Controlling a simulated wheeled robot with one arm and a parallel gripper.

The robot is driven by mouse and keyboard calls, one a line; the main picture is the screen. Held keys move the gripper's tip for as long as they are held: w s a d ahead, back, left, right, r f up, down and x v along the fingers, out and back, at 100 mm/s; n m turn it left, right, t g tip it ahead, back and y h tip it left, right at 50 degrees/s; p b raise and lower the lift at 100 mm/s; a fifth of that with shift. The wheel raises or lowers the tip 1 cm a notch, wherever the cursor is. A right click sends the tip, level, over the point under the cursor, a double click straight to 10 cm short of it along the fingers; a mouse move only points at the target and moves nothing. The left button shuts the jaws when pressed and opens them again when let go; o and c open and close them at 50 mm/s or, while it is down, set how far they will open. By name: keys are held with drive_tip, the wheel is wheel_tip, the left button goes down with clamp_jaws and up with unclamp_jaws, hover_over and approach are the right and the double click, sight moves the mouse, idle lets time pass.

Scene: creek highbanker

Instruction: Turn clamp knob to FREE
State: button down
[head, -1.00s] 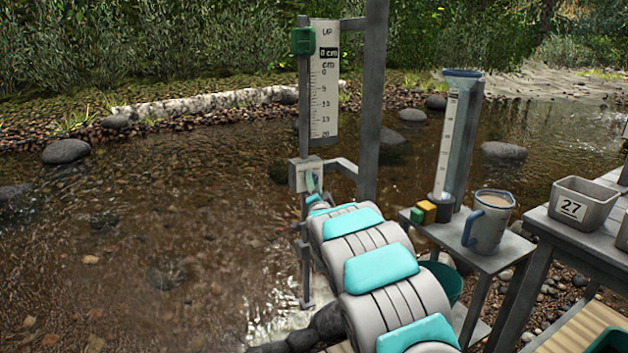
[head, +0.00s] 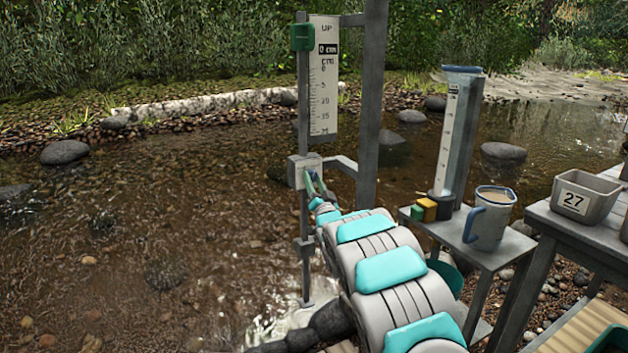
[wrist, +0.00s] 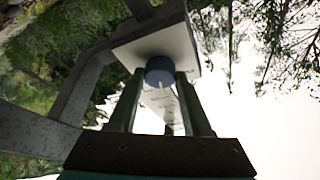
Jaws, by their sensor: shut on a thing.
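The clamp block (head: 296,173) is a pale box on the upright grey rod in the middle of the head view. In the wrist view its pale plate (wrist: 190,45) faces me, and the round dark clamp knob (wrist: 160,72) stands out from it with a light mark on its face. My gripper (wrist: 160,80) has one finger on each side of the knob and is shut on it. In the head view my gripper (head: 311,184) reaches the front of the block, and the knob is hidden there. The FREE lettering is not readable.
A scale board (head: 323,80) and a green block (head: 302,37) stand above the clamp, beside a grey post (head: 371,110). To the right, a small stand (head: 468,240) bears a jug (head: 489,220) and a measuring tube (head: 446,140). A bin marked 27 (head: 585,200) sits farther right.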

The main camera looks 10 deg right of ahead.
drive_tip(key=n+y, duration=0.1)
drive_tip(key=n, duration=0.1)
drive_tip(key=n+y+b, duration=0.1)
drive_tip(key=n, duration=0.2)
drive_tip(key=shift+d+r+n+y, duration=0.1)
drive_tip(key=shift+d+n+y, duration=0.05)
drive_tip(key=shift+n+y, duration=0.2)
drive_tip(key=n+y+b, duration=0.1)
drive_tip(key=n+y, duration=0.2)
drive_tip(key=n, duration=0.2)
drive_tip(key=shift+g, duration=0.4)
drive_tip(key=shift+w+d+r+n+g+y+b, duration=0.1)
drive_tip(key=shift+n+g+y+b, duration=0.45)
drive_tip(key=shift+n, duration=1.35)
drive_tip(key=shift+w+d+r+n+g+y+b, duration=0.1)
drive_tip(key=shift+n+g+y, duration=0.7)
drive_tip(key=shift+n, duration=1.05)
drive_tip(key=shift+c, duration=1.7)
unclamp_jaws()
drive_tip(key=shift+f, duration=0.1)
drive_tip(key=shift+s+d+f, duration=0.1)
drive_tip(key=shift+s, duration=0.05)
drive_tip(key=v, duration=0.7)
drive_tip(key=shift+s, duration=0.3)
